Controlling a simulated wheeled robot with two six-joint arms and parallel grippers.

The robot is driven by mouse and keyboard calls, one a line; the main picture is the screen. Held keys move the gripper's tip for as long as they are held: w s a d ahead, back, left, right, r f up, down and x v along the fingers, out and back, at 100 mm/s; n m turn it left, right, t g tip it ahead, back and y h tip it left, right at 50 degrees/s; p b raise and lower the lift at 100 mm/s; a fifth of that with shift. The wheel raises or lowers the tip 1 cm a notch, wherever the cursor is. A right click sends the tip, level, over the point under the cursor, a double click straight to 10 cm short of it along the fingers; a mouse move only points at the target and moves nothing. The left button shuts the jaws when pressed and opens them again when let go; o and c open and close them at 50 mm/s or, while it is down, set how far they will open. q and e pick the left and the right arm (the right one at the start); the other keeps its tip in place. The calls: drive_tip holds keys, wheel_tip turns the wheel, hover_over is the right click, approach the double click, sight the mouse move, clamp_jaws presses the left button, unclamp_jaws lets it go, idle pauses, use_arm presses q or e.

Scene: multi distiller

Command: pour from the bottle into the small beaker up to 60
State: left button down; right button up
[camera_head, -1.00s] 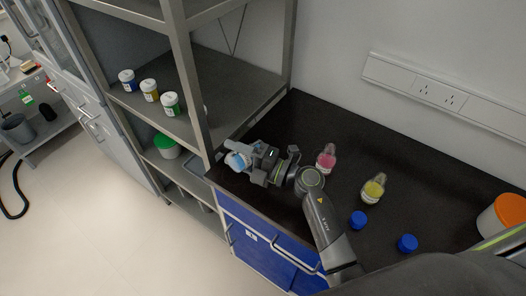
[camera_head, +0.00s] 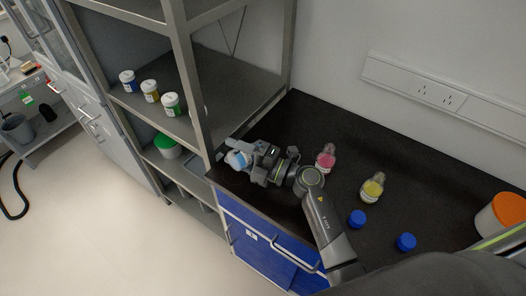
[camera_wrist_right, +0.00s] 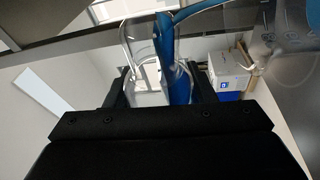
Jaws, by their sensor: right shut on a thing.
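No liquid level is readable. My left gripper is not in view.
On the bench (camera_head: 300,120) stand a pink flask (camera_head: 325,160) and a yellow flask (camera_head: 371,189). Two blue caps (camera_head: 357,219) (camera_head: 405,242) lie in front. An orange-lidded jar (camera_head: 500,214) is at right. A shelf rack (camera_head: 200,75) with several jars stands left.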

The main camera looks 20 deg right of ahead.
drive_tip(key=shift+w+d+f+m+t, duration=0.15)
drive_tip(key=shift+m+t, duration=0.25)
drive_tip(key=shift+m, duration=0.3)
idle(1.0)
